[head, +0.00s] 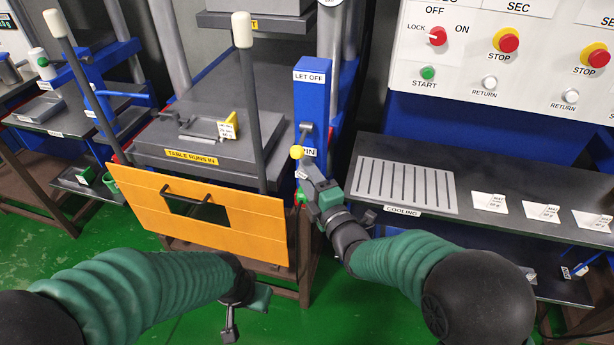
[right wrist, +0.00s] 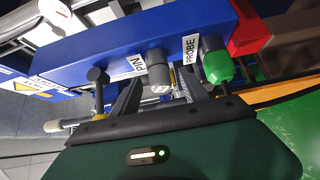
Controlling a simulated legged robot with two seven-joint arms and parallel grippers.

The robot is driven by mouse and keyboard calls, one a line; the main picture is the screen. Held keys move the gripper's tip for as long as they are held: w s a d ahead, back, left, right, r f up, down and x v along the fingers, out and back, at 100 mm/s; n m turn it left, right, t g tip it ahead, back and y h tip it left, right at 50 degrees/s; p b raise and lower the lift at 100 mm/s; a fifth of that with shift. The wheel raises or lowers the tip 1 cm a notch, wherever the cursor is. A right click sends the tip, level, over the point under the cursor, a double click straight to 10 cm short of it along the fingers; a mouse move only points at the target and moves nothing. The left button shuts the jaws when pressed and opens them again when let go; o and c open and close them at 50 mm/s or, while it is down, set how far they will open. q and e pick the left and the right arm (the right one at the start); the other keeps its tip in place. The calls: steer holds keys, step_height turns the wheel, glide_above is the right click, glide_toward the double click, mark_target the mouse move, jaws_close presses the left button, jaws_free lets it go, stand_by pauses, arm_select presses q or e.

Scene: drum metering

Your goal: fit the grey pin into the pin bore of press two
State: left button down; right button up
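The blue press column (head: 312,100) carries LET OFF, PIN and a partly hidden lower label in the head view. In the right wrist view a grey cylinder, which looks like the grey pin (right wrist: 158,72), sits at the column beside the PIN label. My right gripper (head: 308,164) is at the column's front. In the wrist view its fingers (right wrist: 160,92) stand either side of the grey cylinder, with gaps that look visible. Whether the cylinder is seated in the bore is hidden. My left gripper (head: 232,331) hangs low, away from the press; its finger gap is unclear.
A green-capped probe (right wrist: 216,66) is right beside the pin. An orange guard (head: 225,235) fronts the table. The cooling rack (head: 404,186) lies on the right shelf.

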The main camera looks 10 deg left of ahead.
steer(key=p+v, duration=0.5)
steer(key=v, duration=1.1)
steer(key=shift+s+d, duration=0.3)
steer(key=shift+w+f, duration=0.1)
